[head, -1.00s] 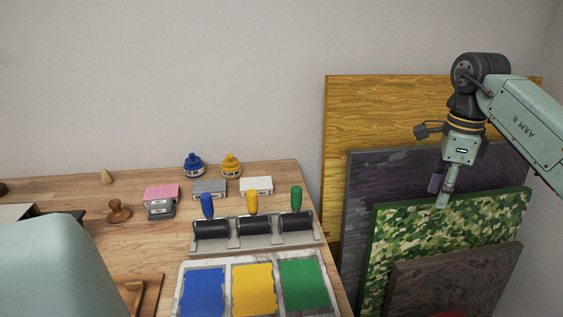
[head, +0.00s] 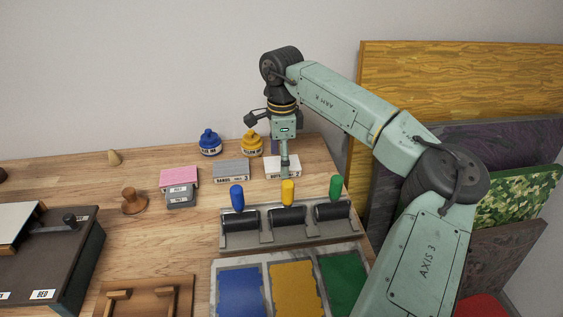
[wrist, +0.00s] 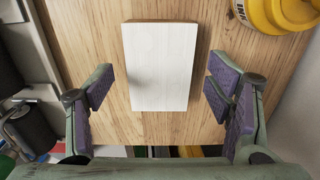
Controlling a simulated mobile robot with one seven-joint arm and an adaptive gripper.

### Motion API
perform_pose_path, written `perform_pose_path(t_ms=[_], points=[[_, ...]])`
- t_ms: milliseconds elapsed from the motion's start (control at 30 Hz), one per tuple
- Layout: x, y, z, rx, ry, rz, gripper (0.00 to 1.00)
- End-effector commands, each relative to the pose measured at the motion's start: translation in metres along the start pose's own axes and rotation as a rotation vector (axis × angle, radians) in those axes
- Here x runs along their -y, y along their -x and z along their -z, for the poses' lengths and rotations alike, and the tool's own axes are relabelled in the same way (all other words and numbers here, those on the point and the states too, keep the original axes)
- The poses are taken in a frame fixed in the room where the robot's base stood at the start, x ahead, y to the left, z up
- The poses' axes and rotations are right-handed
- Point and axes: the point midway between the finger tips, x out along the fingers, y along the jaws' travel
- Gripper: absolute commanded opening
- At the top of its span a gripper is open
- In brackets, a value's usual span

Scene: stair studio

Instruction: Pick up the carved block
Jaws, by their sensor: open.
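A white rectangular block (head: 289,164) with dark lettering on its front side lies flat near the back right of the wooden table. In the wrist view the white block (wrist: 160,65) shows a plain pale top; no carving shows on it. A grey block (head: 231,169) with lettering and a pink-topped block (head: 179,177) lie to its left. My gripper (head: 284,174) points down above the white block and partly hides it. In the wrist view my open gripper (wrist: 157,88) has one finger on each side of the block, with gaps to both.
A rack of rollers (head: 285,224) with coloured handles stands just in front. A yellow bottle (head: 251,145) and a blue bottle (head: 209,144) stand behind. An ink slab (head: 262,262) with blue, yellow and green lies nearer. Large panels (head: 440,75) lean at right.

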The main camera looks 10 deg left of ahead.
Motion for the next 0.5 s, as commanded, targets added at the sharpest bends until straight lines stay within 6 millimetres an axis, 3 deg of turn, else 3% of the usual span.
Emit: perform_pose_path(t_ms=[333,500], points=[[-0.0003,-0.0094,-0.0004,0.0,0.001,0.0,0.73],[-0.0002,-0.0091,-0.0004,0.0,0.001,0.0,0.61]])
